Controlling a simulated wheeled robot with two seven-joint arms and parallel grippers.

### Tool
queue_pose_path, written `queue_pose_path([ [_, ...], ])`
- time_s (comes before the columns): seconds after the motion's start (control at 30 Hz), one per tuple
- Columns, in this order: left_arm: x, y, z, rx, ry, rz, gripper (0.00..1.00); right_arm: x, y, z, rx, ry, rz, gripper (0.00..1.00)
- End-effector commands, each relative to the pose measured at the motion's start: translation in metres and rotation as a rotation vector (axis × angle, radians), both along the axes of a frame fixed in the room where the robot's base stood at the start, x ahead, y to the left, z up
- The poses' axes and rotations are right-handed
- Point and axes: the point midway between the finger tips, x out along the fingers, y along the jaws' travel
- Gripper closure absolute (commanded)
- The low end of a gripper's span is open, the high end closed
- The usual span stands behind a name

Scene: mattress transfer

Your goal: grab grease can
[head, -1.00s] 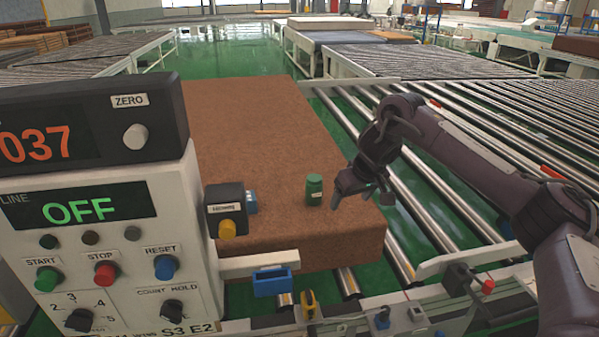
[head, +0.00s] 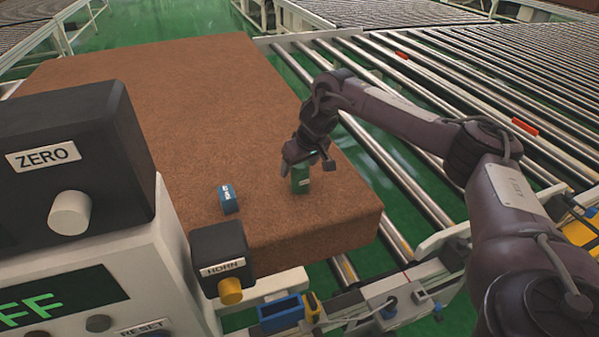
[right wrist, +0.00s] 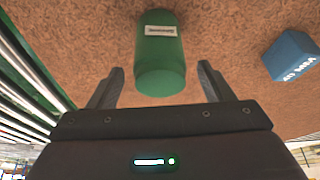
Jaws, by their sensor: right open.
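The green grease can (head: 300,180) stands on the brown mattress near its right front part, with a pale label on its side. My right gripper (head: 302,165) is at the can, covering its upper part in the head view. In the right wrist view the can (right wrist: 161,55) lies ahead and between the two open fingers of my right gripper (right wrist: 160,85), with gaps on both sides. The fingertips overlap only the can's near end in that picture. My left gripper does not show.
A small blue box (head: 229,199) lies on the mattress (head: 170,90) left of the can; it also shows in the right wrist view (right wrist: 291,56). A control panel with a black horn box (head: 220,255) stands at the front left. Metal rollers (head: 400,190) run along the right.

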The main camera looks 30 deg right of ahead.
Motion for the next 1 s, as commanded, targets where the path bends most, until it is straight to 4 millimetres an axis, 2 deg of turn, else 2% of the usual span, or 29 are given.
queue_pose_path([
  [0.2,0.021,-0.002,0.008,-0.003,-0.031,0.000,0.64,0.008,0.000,-0.018,0.000,0.000,-0.001,0.26],
  [0.4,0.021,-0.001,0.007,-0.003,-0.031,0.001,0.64,0.008,0.000,-0.019,0.001,-0.001,-0.001,0.26],
  [0.83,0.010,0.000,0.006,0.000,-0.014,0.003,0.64,0.008,0.000,-0.018,0.001,-0.001,-0.001,0.81],
  [1.0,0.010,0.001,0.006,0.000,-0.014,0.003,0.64,0.008,0.000,-0.017,0.001,-0.003,-0.001,0.82],
])
